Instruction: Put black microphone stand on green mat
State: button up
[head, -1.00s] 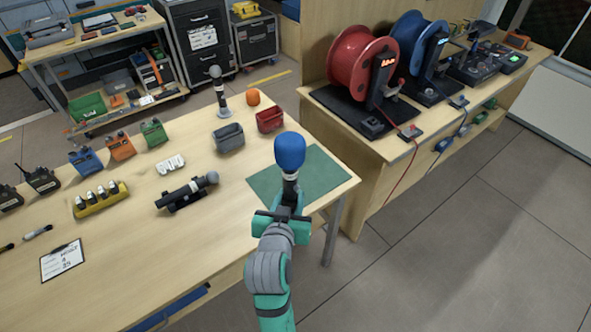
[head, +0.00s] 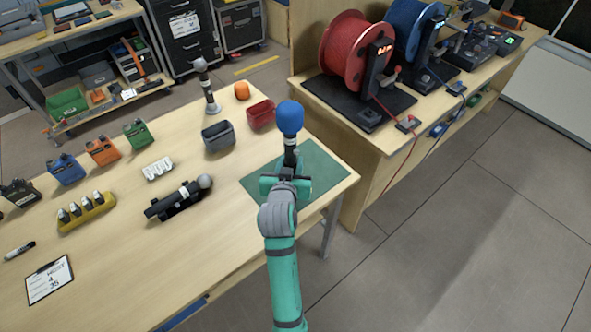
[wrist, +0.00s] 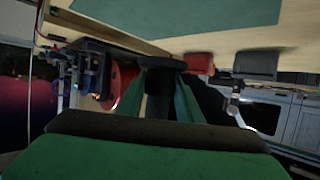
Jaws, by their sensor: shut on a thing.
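The black microphone stand (head: 290,150) with a round blue foam top (head: 290,118) and a pale band below it is upright in my gripper (head: 287,180). In the wrist view, its dark stem (wrist: 158,88) is between the green fingers, with a round black base (wrist: 163,62) at the end. The green mat (head: 322,168) lies on the table's right end, and my gripper covers its middle in the head view. The mat also shows at the top of the wrist view (wrist: 190,14). The head view hides the base, and I cannot tell whether it touches the mat.
A grey bin (head: 218,137) and a red bin (head: 261,114) stand behind the mat. Another microphone stand (head: 208,92) with a grey head and an orange ball (head: 242,90) are farther back. A black microphone on a cradle (head: 180,201) lies left. Cable reels (head: 357,58) stand on the right bench.

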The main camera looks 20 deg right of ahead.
jog(key=w+d+f, duration=0.1)
jog(key=f, duration=0.1)
jog(key=w+d+f, duration=0.1)
jog(key=f, duration=0.1)
jog(key=w+d+f, duration=0.1)
jog(key=shift+w+f, duration=0.4)
jog(key=shift+a+f, duration=0.1)
jog(key=shift+f, duration=1.5)
jog(key=o, duration=1.1)
jog(key=shift+f, duration=0.1)
jog(key=shift+r, duration=0.2)
jog(key=v, duration=1.2)
